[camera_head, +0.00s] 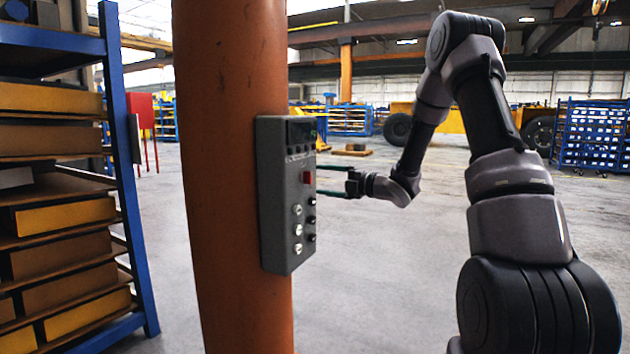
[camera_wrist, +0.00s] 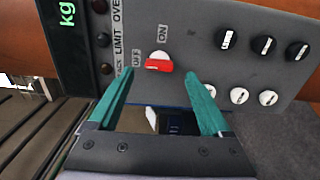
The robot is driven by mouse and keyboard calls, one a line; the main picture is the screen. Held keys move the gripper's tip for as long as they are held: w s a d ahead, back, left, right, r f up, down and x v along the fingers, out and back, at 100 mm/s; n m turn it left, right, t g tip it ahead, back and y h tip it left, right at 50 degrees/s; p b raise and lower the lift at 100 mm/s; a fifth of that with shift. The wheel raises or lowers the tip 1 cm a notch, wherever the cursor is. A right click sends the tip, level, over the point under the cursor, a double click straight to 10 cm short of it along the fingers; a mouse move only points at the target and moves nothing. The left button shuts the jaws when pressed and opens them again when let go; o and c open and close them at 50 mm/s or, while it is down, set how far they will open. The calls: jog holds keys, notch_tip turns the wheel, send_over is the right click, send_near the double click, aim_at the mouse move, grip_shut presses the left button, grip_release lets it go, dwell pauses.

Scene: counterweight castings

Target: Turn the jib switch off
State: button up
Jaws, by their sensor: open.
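A red rocker switch (camera_head: 307,177) sits on the front of a grey control box (camera_head: 272,225) fixed to an orange column. In the wrist view the red rocker (camera_wrist: 158,66) has a pale part at its upper edge, with an ON label above it and an OFF label to its left. A jib label is not readable. My gripper (camera_head: 322,178) reaches the box from the right. In the wrist view my gripper (camera_wrist: 159,76) is open, its two green fingers on either side of the rocker, with nothing between them. Contact with the panel cannot be told.
The box also carries a display (camera_wrist: 68,25) with green "kg", round indicators (camera_wrist: 104,40), black knobs (camera_wrist: 263,45) and white knobs (camera_wrist: 239,96). The orange column (camera_head: 228,130) stands behind it. A blue-framed rack (camera_head: 125,190) is at left. Open floor lies right of the box.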

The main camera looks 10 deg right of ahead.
jog(key=v, duration=0.6)
jog(key=shift+s+d, duration=0.15)
jog(key=shift+s, duration=0.05)
jog(key=d+r+m+t+h, duration=0.4)
jog(key=d+r+m+h, duration=0.3)
jog(key=r+m+h, duration=0.5)
jog(key=s+d+r+m+g+h, duration=0.1)
jog(key=s+d+r+m+h, duration=0.15)
jog(key=s+m, duration=0.35)
jog(key=s+a+f+m+g+y, duration=0.1)
jog(key=s+a+m+g, duration=0.1)
jog(key=s+m, duration=0.5)
jog(key=s+a+f+m+g+y, duration=0.1)
jog(key=s+a+m+g, duration=0.2)
jog(key=s+m, duration=0.5)
jog(key=s+g, duration=0.1)
jog(key=s, duration=1)
jog(key=shift+s+a+f, duration=0.2)
jog(key=shift+s+a, duration=0.1)
jog(key=shift+s, duration=0.1)
